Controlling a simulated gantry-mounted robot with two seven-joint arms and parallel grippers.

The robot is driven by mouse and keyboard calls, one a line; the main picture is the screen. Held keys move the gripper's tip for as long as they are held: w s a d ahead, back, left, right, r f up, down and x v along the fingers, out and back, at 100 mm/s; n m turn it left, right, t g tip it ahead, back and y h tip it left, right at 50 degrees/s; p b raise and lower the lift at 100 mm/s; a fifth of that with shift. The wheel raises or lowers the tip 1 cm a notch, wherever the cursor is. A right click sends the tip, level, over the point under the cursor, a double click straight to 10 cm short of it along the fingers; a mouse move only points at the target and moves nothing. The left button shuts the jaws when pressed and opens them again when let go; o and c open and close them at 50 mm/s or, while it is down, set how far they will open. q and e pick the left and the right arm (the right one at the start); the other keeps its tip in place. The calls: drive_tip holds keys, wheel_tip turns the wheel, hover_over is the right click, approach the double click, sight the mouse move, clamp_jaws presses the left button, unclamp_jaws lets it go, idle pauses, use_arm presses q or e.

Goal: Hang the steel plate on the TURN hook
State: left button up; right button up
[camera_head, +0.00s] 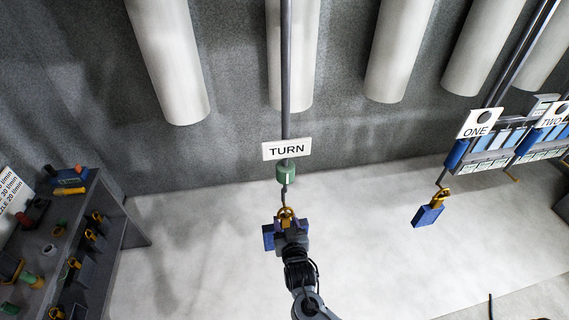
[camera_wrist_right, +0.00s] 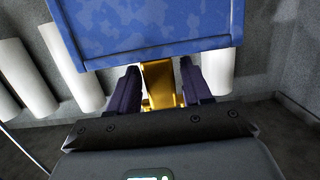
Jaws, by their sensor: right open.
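The TURN sign (camera_head: 286,149) hangs on a grey rod at the centre of the head view. Below it are a green collar (camera_head: 287,173) and the thin TURN hook (camera_head: 285,194). A blue plate (camera_head: 268,238) with a yellow hanger (camera_head: 286,213) is at the hook's lower end, partly hidden by my right gripper (camera_head: 289,230). The hanger's top appears to meet the hook. In the right wrist view the blue plate (camera_wrist_right: 150,28) fills the top, and its yellow hanger (camera_wrist_right: 159,82) stands between the open fingers of my right gripper (camera_wrist_right: 160,88), with gaps beside it. My left gripper is out of view.
Another blue plate (camera_head: 428,215) with a yellow hanger hangs under the ONE sign (camera_head: 478,122) at the right. A TWO sign (camera_head: 551,120) is beyond it. A grey rack (camera_head: 75,240) with yellow-hangered parts stands at the left. The pale floor between is clear.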

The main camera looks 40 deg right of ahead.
idle(0.3)
drive_tip(key=o, duration=0.6)
drive_tip(key=shift+f, duration=0.1)
drive_tip(key=shift+c, duration=0.2)
drive_tip(key=s+a+n+g+y, duration=0.2)
drive_tip(key=s+a+g, duration=0.1)
drive_tip(key=s, duration=0.5)
drive_tip(key=s+a+n+g+y+p, duration=0.1)
drive_tip(key=s+a+n+g+y, duration=0.2)
drive_tip(key=s, duration=0.6)
drive_tip(key=s+a+r+n+g+y+p, duration=0.1)
drive_tip(key=s+a+n+g+y, duration=0.2)
drive_tip(key=s, duration=0.5)
drive_tip(key=shift+s+a+g, duration=0.2)
drive_tip(key=shift+a+g, duration=0.3)
drive_tip(key=shift+a, duration=0.65)
